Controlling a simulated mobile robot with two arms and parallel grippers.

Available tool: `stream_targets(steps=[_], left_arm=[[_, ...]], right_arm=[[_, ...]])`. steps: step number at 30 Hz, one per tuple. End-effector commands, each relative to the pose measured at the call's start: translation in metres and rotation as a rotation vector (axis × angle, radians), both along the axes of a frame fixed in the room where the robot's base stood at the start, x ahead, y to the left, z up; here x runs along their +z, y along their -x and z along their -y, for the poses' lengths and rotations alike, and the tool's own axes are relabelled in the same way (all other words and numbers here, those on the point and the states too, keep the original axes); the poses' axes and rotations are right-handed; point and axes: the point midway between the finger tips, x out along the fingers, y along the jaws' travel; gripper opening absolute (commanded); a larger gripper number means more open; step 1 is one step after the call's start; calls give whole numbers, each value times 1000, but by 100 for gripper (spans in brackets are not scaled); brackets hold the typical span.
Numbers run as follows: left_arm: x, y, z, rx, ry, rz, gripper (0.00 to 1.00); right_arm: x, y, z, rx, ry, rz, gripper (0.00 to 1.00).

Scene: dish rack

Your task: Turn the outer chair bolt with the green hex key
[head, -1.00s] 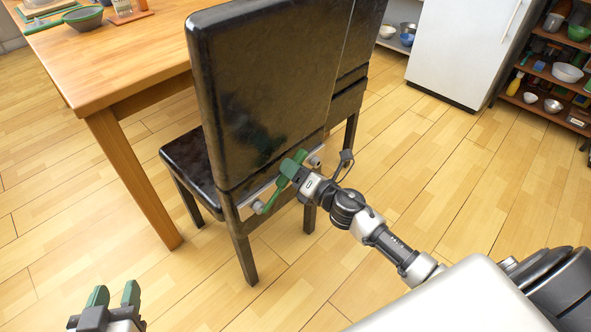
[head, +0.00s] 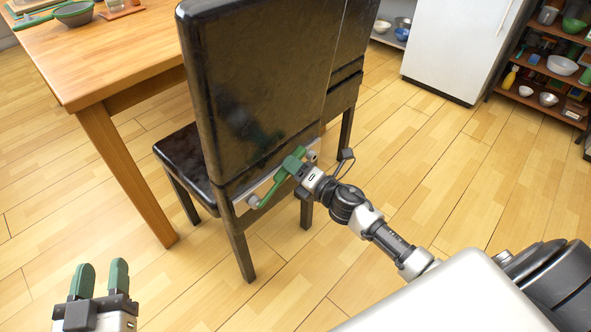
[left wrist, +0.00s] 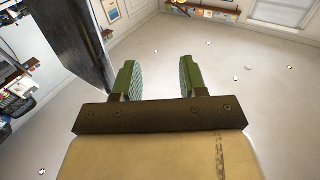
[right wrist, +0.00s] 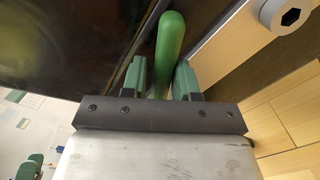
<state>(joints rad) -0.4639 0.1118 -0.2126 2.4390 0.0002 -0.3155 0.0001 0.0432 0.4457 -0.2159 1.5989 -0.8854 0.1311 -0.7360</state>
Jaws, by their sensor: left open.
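The dark chair (head: 255,85) stands with its back toward me. In the right wrist view the key (right wrist: 171,45) runs between the fingers, and a bolt (right wrist: 291,16) shows an empty hex socket. My left gripper (head: 99,279) is open and empty, low at left.
A white fridge (head: 455,45) and shelves (head: 545,70) are at the back right. The wooden floor around the chair is clear.

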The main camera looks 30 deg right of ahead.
Motion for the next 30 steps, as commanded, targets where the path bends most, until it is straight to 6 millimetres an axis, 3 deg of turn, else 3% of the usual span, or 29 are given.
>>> stream_targets(steps=[6,16,30], left_arm=[[16,1,2,-7,34,124,43],[17,1,3,-7,38,139,43],[59,18,6,-27,138,498,43]], right_arm=[[-11,-2,6,-1,-89,-31,29],[-12,-3,6,0,-102,-36,29],[-48,-6,15,-1,-370,-133,29]])
